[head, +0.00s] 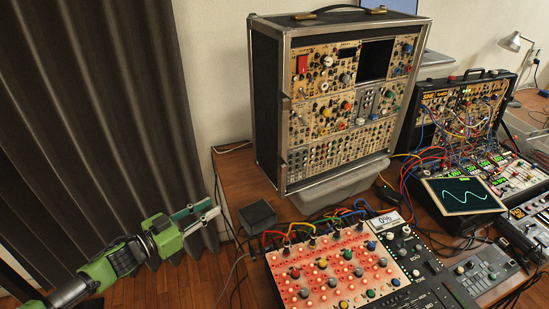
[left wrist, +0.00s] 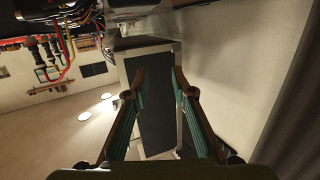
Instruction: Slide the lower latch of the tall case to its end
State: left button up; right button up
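The tall case (head: 267,105) stands upright on the wooden desk, its black side to the left and its metal-framed front full of modules. A small lower latch (head: 283,170) shows at the lower left front edge; its exact position along its track is too small to tell. My left gripper (head: 213,208) is left of and below the case, apart from it, with nothing held. In the left wrist view its two fingers (left wrist: 155,86) are spread. A dark panel with metal edges, which looks like the case's side (left wrist: 155,100), shows between and beyond them. My right gripper is not in view.
A small dark box (head: 257,216) sits on the desk near the left gripper. A red-lit panel (head: 330,265) with knobs and cables is in front of the case. A grey curtain (head: 90,110) hangs at left. A cabled synth case (head: 460,110) stands at right.

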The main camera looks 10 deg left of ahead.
aim_at(281, 167)
pick_arm(q)
jog(key=s+d+r+m+g+h+p, duration=0.1)
jog(key=s+d+r+m+h, duration=0.2)
jog(key=r, duration=0.4)
jog(key=s+d+r+m+g+h, duration=0.1)
jog(key=d+r+g+h, duration=0.15)
jog(key=d+r, duration=0.4)
jog(key=shift+t, duration=0.35)
jog(key=p+x, duration=0.1)
jog(key=x, duration=0.3)
jog(key=p+x, duration=0.1)
jog(key=x, duration=0.3)
jog(key=r+p+x, duration=0.1)
jog(key=p+x, duration=0.1)
jog(key=x, duration=0.2)
jog(key=shift+w, duration=0.7)
